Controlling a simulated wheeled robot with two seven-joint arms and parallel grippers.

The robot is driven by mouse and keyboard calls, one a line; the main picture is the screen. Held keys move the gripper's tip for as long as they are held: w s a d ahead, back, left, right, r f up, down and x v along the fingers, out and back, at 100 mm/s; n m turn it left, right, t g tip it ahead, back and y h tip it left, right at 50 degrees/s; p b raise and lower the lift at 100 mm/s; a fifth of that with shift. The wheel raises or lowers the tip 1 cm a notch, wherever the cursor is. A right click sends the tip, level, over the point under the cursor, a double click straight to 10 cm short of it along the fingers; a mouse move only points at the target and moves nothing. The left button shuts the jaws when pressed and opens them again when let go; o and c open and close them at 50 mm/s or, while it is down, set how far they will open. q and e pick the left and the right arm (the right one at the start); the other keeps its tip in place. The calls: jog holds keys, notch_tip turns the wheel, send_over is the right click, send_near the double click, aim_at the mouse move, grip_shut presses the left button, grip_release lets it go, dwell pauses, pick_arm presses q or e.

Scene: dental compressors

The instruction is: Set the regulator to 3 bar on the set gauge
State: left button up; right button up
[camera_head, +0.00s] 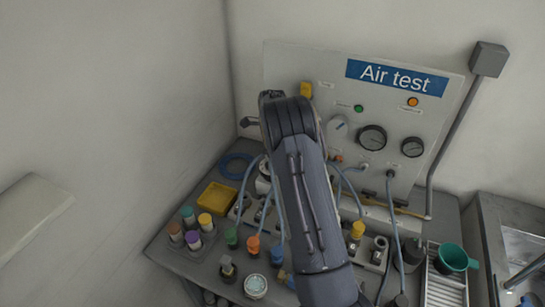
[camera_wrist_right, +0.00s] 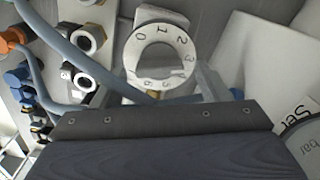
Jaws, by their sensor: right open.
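The Air test panel (camera_head: 330,75) stands at the back in the head view. A pale round knob (camera_head: 337,128) sits on it, just right of my arm, with a larger dark-rimmed gauge (camera_head: 372,138) beside it. In the right wrist view, a white ring dial (camera_wrist_right: 160,55) with numbers stands in front of my right gripper (camera_wrist_right: 165,80). The gripper is open; no grip on the dial is visible. Part of a gauge (camera_wrist_right: 303,142) marked "bar", under a "Set" label, shows at the right edge. Its needle is not readable. My right arm hides its gripper in the head view.
A smaller gauge (camera_head: 412,147) is at the panel's right. Blue hoses (camera_head: 393,215) hang to the bench. Several coloured-cap containers (camera_head: 190,215), a yellow tray (camera_head: 217,198) and a green cup (camera_head: 453,258) crowd the bench. An orange fitting (camera_wrist_right: 12,38) shows in the wrist view.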

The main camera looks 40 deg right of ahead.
notch_tip(320, 180, up, 7)
jog(key=shift+r+b, duration=0.1)
jog(key=shift+b, duration=0.45)
jog(key=shift+r, duration=0.2)
jog(key=shift+s+r, duration=0.1)
jog(key=s+a+r+n+t+y, duration=0.3)
jog(key=s+a+r+n, duration=0.6)
jog(key=s+a+n, duration=0.4)
jog(key=s+a+f+n+t, duration=0.2)
jog(key=s+a+f+n, duration=0.2)
jog(key=s+a+n, duration=0.8)
jog(key=s+a, duration=0.1)
jog(key=s, duration=0.5)
jog(key=shift+s+a+t+y, duration=0.15)
jog(key=shift+a+t+y, duration=0.15)
jog(key=shift+y, duration=0.1)
jog(key=shift+r, duration=0.1)
